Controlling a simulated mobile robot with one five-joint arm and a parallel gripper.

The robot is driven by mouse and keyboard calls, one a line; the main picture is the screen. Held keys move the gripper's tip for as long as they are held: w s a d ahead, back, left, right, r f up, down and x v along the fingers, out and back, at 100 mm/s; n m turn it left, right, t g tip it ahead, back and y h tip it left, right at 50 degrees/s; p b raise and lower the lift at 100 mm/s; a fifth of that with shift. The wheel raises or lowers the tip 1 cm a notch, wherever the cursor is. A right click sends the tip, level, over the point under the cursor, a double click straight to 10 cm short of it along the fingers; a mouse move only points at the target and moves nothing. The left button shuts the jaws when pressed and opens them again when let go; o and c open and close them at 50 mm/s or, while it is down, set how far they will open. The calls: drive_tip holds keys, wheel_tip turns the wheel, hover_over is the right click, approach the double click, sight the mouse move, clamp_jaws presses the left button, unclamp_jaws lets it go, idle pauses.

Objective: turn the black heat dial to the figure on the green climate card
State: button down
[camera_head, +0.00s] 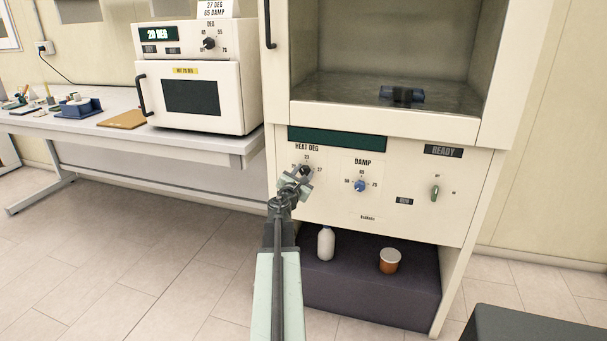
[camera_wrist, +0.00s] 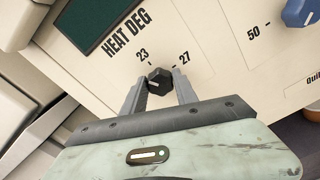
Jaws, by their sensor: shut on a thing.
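The black heat dial (camera_head: 306,170) is on the cream cabinet front under the words HEAT DEG. In the wrist view the dial (camera_wrist: 160,81) sits between my two fingers, with the figures 23 and 27 printed beyond it. A pale mark shows on the dial, but I cannot tell for sure which figure it points to. My gripper (camera_head: 298,184) is shut on the dial; in the head view it partly covers the dial and its left figure.
A white bottle (camera_head: 326,243) and an orange-brown jar (camera_head: 389,260) stand on the dark shelf below. The oven (camera_head: 195,95) has its own black dial.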

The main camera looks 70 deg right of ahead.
drive_tip(key=m, duration=0.7)
drive_tip(key=shift+s+f, duration=0.1)
drive_tip(key=shift+s, duration=0.05)
drive_tip(key=m, duration=0.4)
drive_tip(key=shift+m, duration=2)
drive_tip(key=c, duration=0.9)
unclamp_jaws()
drive_tip(key=shift+c, duration=0.2)
drive_tip(key=a, duration=0.7)
drive_tip(key=shift+s+a, duration=0.25)
drive_tip(key=shift+a, duration=0.15)
